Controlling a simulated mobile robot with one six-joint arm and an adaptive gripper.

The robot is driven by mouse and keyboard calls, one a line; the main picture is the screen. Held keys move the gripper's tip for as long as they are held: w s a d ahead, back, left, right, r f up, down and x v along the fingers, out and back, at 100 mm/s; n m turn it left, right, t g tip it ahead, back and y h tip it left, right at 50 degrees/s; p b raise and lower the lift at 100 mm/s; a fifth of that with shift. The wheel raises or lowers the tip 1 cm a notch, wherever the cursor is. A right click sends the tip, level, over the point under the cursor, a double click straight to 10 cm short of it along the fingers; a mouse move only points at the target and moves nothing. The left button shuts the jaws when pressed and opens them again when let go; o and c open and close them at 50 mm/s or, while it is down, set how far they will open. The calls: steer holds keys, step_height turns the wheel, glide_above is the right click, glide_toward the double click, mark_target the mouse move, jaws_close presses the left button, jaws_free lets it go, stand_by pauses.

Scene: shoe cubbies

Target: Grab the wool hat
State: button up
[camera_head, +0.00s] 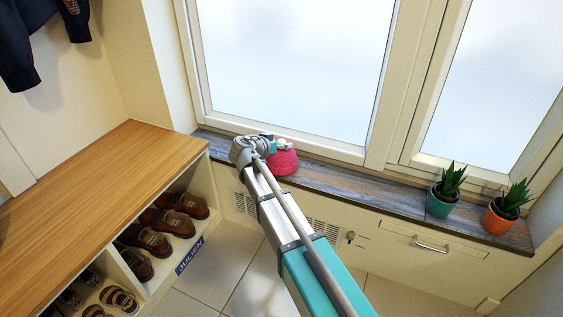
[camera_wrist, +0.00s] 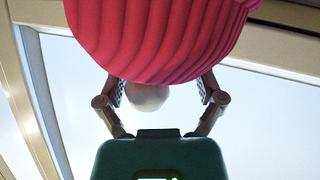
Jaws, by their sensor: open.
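The wool hat (camera_head: 284,163) is pinkish red and sits on the dark wooden windowsill (camera_head: 345,188) below the large window. In the wrist view its ribbed knit (camera_wrist: 165,35) fills the top middle, with a pale round pompom (camera_wrist: 148,97) beside it. My gripper (camera_head: 275,146) is at the upper part of the hat in the head view and hides some of it. In the wrist view my gripper (camera_wrist: 160,92) is open, with one finger on each side of the pompom.
Potted plants in a teal pot (camera_head: 439,204) and an orange pot (camera_head: 499,219) stand on the sill to the right. A wooden-topped shoe bench (camera_head: 95,190) with shoes in its cubbies is at left. The window frame (camera_head: 300,147) rises close behind the hat.

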steer(key=shift+w+d+f, duration=0.15)
steer(key=shift+w+d, duration=0.15)
steer(key=shift+w, duration=0.1)
steer(key=c, duration=1.2)
